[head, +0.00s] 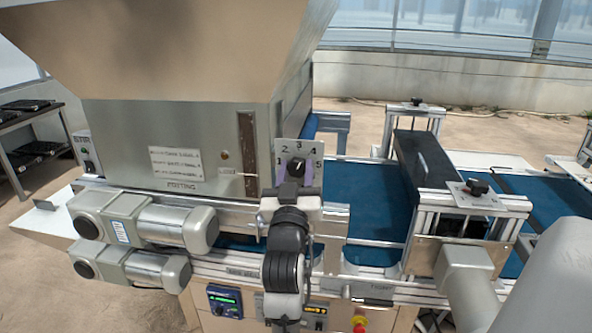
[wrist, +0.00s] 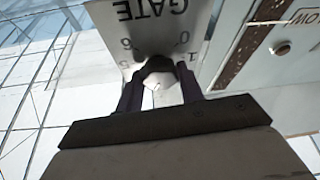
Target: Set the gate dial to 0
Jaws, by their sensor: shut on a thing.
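The gate dial is a dark knob (head: 296,166) on a pale upright plate (head: 291,146) at the hopper's front right corner. The numbers 1 to 5 show around it in the head view. In the wrist view the plate (wrist: 150,14) appears upside down, with GATE, 6, 0, 5 and 1 visible near the knob (wrist: 157,66). My gripper (head: 294,174) has its purple fingers on either side of the knob, and it is shut on it; the wrist view (wrist: 160,85) shows this too. Which number the knob's pointer faces is not clear.
The large hopper (head: 180,130) stands left of the dial. Two grey motors (head: 150,222) stick out below it. A blue belt (head: 368,200) runs right, past a metal frame (head: 470,200). A control box (head: 224,301) and a red button (head: 359,327) sit below.

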